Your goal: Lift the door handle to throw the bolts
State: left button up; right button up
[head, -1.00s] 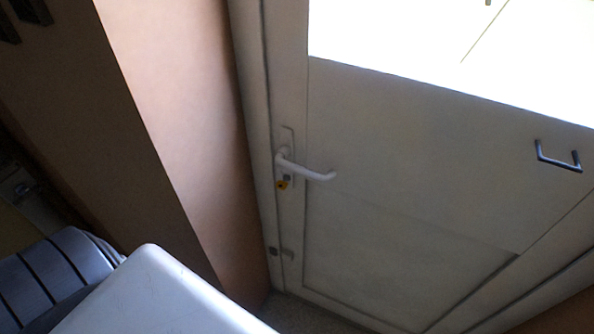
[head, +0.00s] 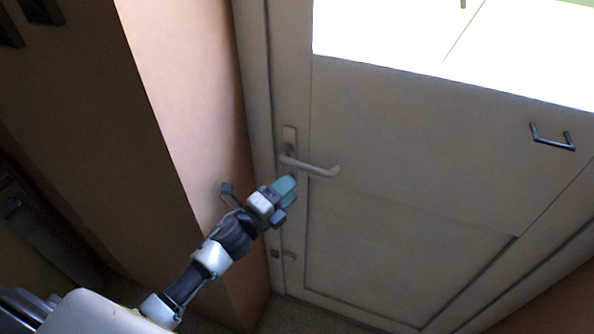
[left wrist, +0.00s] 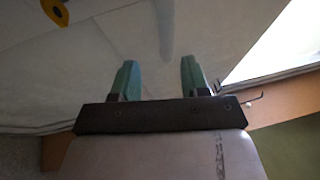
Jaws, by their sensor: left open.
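The white door handle (head: 312,166) is on the left side of the closed-looking white door (head: 400,150), its lever pointing right and tilted slightly down. My left gripper (head: 289,187) is just below the handle's pivot end, in front of the lower part of its plate. In the left wrist view its two green fingers (left wrist: 157,80) are apart with nothing between them. There a pale bar, likely the lever (left wrist: 164,28), shows beyond the fingers, and a yellow key tag (left wrist: 56,11) is at the top left. The key is hidden behind my gripper in the head view. My right gripper is not seen.
An orange-tan wall (head: 190,100) stands close on the left of the door frame. A dark pull handle (head: 552,138) is on the door's right side. A bright window fills the door's upper part. The space in front of the lower door panel is clear.

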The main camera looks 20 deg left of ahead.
aim_at(310, 172)
pick_arm(q)
jog(key=x, duration=0.2)
jog(key=p+x, duration=0.1)
jog(key=x, duration=0.2)
jog(key=p+x, duration=0.1)
jog(key=x, duration=0.1)
jog(key=shift+w+d+r, duration=0.2)
jog(key=shift+d+r, duration=0.05)
jog(key=shift+r, duration=0.2)
grip_shut()
